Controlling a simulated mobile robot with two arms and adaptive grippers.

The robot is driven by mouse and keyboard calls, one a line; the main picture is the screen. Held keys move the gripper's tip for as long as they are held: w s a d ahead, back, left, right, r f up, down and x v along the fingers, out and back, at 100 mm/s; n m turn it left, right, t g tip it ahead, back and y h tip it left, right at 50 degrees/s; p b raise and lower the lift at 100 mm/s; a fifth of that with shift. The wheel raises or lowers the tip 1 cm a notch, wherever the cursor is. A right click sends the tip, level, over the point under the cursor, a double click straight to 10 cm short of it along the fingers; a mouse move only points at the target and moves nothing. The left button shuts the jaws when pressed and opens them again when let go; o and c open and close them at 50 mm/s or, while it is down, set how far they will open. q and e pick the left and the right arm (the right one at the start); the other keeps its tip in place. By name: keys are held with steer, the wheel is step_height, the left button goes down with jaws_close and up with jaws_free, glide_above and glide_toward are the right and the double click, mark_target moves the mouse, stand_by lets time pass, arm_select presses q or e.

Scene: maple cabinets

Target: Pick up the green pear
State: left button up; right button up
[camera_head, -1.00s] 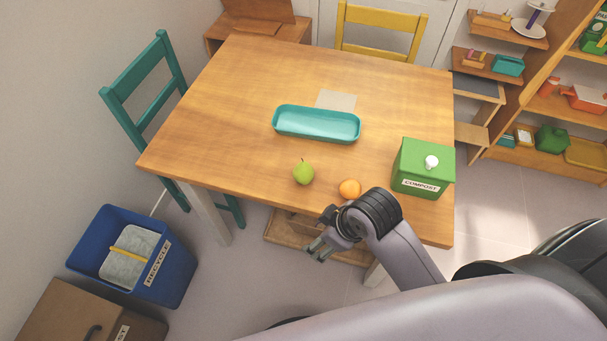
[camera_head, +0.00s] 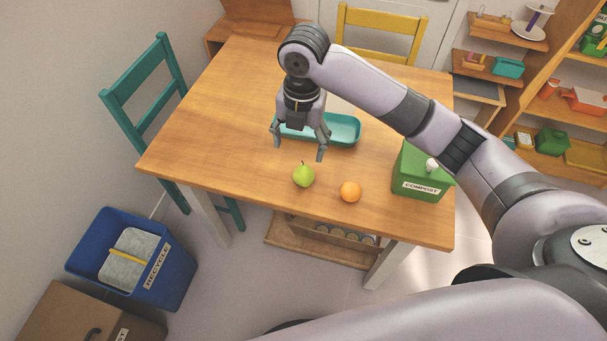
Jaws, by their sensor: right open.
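The green pear (camera_head: 303,176) stands upright on the wooden table (camera_head: 215,105), near its front edge. My right gripper (camera_head: 298,150) is open and empty, with its fingers pointing down. In the picture its fingertips are just above the pear, with a gap between them and it. The gripper partly covers the teal tray behind it. How high the fingers are over the table is hard to tell. My left gripper is not in view.
An orange (camera_head: 350,191) lies right of the pear. A teal tray (camera_head: 345,130) sits behind, and a green compost bin (camera_head: 420,178) stands at the table's right. The table's left side is clear. A blue recycle bin (camera_head: 175,275) stands on the floor.

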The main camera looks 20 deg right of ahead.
mark_target(305, 165)
steer(key=shift+n+h, duration=0.3)
steer(key=shift+n, duration=0.3)
steer(key=f, duration=0.3)
steer(key=d+f, duration=0.1)
steer(key=f, duration=0.2)
steer(key=w+f+p, duration=0.1)
steer(key=f, duration=0.2)
steer(key=shift+w+d+f, duration=0.1)
steer(key=shift+d+f, duration=0.25)
steer(key=shift+f, duration=0.05)
steer(key=shift+a+f+p, duration=0.1)
steer(key=shift+f+p, duration=0.4)
steer(key=shift+f, duration=2.1)
steer(key=shift+c, duration=0.5)
steer(key=c, duration=1.2)
